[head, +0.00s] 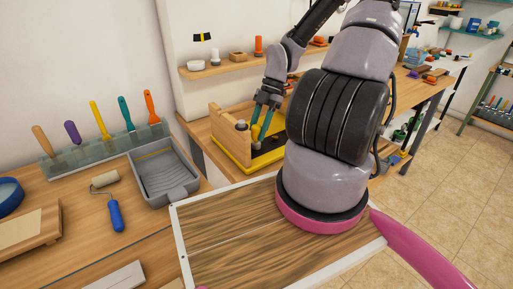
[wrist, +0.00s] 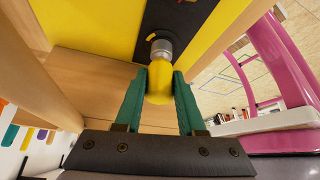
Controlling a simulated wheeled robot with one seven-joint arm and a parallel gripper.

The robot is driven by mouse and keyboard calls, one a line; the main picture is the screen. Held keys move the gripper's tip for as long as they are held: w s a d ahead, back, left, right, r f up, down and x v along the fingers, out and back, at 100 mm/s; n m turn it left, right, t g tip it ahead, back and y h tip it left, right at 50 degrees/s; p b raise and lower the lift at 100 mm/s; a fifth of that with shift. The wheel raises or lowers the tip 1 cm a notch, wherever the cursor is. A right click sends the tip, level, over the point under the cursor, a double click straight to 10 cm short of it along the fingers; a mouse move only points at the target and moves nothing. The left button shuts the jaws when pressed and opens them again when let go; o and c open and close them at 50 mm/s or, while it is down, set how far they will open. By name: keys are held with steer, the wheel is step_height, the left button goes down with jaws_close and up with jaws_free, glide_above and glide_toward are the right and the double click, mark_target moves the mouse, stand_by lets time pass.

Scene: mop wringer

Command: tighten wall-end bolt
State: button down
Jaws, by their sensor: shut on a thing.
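My gripper (head: 262,130) reaches down into a wooden fixture with a yellow base (head: 236,160) on the far bench. In the wrist view its two teal fingers (wrist: 160,82) are shut on a yellow handle-like piece (wrist: 159,88). A silver metal collar (wrist: 161,48) sits at the far end of the yellow piece, against a black plate (wrist: 180,22) on a yellow panel. I cannot make out a separate bolt; any bolt head under the collar is hidden. A curved dark slot shows beside the collar.
Wooden walls (wrist: 35,80) stand close on the left of the fingers. A wall shelf (head: 225,68) with small items hangs behind the fixture. A grey paint tray (head: 163,172), a roller (head: 108,190) and several coloured scrapers are on the left bench.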

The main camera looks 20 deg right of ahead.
steer(key=shift+s+m+t, duration=0.1)
steer(key=shift+m+t, duration=0.2)
steer(key=shift+m, duration=0.5)
steer(key=shift+r, duration=2.2)
